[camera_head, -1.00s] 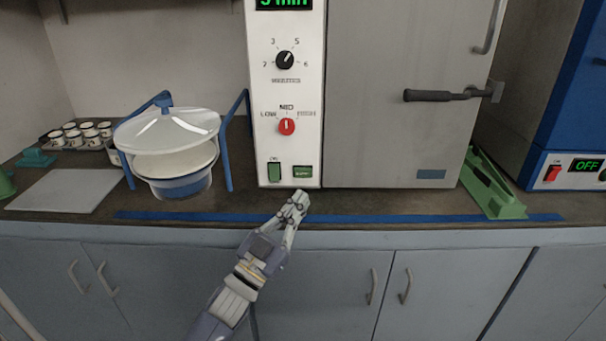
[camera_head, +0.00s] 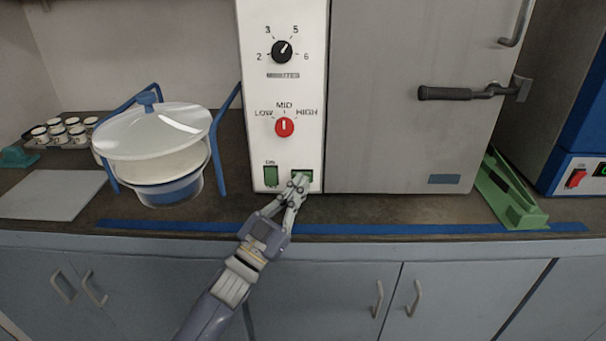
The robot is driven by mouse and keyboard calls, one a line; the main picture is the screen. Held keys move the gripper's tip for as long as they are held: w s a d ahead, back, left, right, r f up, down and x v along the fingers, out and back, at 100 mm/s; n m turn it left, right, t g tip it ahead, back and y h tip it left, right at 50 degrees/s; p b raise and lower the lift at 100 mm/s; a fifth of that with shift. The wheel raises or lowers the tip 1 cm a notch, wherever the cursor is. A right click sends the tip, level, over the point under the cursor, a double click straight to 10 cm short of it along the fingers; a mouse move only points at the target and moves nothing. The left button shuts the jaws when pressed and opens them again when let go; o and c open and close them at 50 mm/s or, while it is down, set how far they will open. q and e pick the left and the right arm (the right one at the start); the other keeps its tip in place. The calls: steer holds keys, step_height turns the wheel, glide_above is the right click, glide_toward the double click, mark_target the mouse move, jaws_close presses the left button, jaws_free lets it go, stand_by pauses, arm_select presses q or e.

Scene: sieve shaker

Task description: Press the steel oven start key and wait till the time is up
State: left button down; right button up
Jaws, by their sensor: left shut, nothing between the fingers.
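The steel oven (camera_head: 400,100) stands on the counter with its grey door shut. Its white control panel (camera_head: 262,90) has a black minutes knob (camera_head: 282,52) and a red LOW-MID-HIGH knob (camera_head: 285,127) pointing up to MID. Low on the panel are a green ON switch (camera_head: 270,176) and, to its right, a green key (camera_head: 304,175). My left gripper (camera_head: 299,182) is shut and empty. Its fingertips are at the green key and cover part of it; I cannot tell whether they press it. The time display is out of view. My right gripper is not in view.
A lidded white sieve pan (camera_head: 160,150) in a blue frame stands left of the oven. A grey plate (camera_head: 50,194) and several cups (camera_head: 60,132) are further left. A green bracket (camera_head: 515,197) and a blue machine (camera_head: 580,150) stand right. Blue tape (camera_head: 400,230) runs along the counter's front.

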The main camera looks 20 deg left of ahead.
arm_select(q)
steer(key=shift+s, duration=0.1)
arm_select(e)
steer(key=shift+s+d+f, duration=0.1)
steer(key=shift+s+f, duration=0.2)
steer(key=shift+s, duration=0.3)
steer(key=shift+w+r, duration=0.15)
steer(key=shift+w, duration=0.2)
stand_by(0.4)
arm_select(q)
steer(key=shift+w, duration=0.25)
steer(key=shift+a+r, duration=0.1)
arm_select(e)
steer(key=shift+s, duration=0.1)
arm_select(q)
steer(key=shift+w+a+r, duration=0.1)
steer(key=shift+w+r, duration=0.05)
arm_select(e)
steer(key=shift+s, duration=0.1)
